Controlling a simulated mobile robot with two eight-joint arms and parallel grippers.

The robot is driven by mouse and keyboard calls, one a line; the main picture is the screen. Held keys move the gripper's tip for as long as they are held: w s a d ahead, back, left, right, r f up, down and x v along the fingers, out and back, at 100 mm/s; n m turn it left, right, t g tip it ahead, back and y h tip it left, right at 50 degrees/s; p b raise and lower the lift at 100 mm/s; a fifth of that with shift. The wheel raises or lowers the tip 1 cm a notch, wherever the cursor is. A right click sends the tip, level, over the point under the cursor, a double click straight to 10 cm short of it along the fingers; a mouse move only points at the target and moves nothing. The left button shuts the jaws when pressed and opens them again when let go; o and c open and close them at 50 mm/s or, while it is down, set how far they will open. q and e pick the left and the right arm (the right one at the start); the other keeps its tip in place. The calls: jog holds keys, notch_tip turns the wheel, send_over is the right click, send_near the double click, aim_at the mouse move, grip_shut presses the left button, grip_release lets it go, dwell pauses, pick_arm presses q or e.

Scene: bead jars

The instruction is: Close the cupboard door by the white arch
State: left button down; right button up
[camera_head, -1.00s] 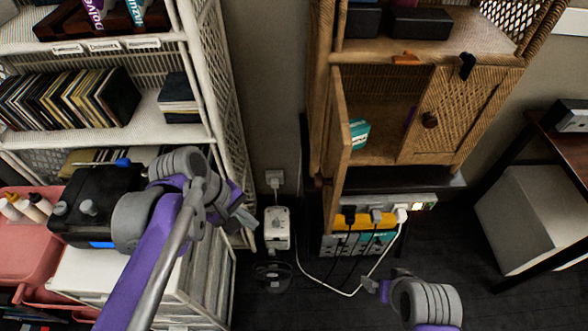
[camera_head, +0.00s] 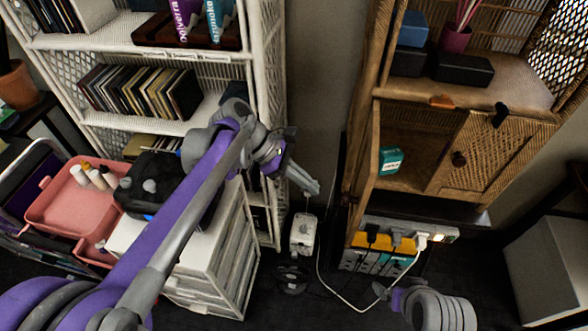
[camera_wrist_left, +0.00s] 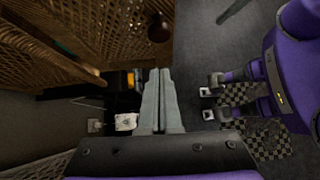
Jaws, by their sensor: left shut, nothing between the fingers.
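The wicker cupboard stands at the right in the head view. Its left door (camera_head: 365,180) is swung open toward me and seen almost edge-on. Its right door (camera_head: 485,150) is closed and has a dark round knob (camera_head: 459,159). My left gripper (camera_head: 313,187) is shut and empty, left of the open door and apart from it. Its fingers (camera_wrist_left: 161,100) also show in the left wrist view, with wicker and a dark knob (camera_wrist_left: 160,28) beyond. My right gripper (camera_head: 383,290) is open and empty, low in front of the cupboard. I cannot make out a white arch.
A teal box (camera_head: 391,160) stands inside the open compartment. A power strip (camera_head: 410,230) with a white cable lies under the cupboard. A white wicker shelf (camera_head: 265,110) and a white drawer unit (camera_head: 205,255) stand at the left. A white device (camera_head: 303,233) sits between them.

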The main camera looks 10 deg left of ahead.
pick_arm(q)
jog(key=shift+d+f+p, duration=0.15)
jog(key=shift+d+f, duration=0.1)
jog(key=shift+d, duration=0.95)
jog(key=shift+d+f+p, duration=0.15)
jog(key=shift+d+f, duration=0.05)
jog(key=shift+d, duration=1)
jog(key=shift+s+d, duration=0.1)
jog(key=shift+d, duration=0.05)
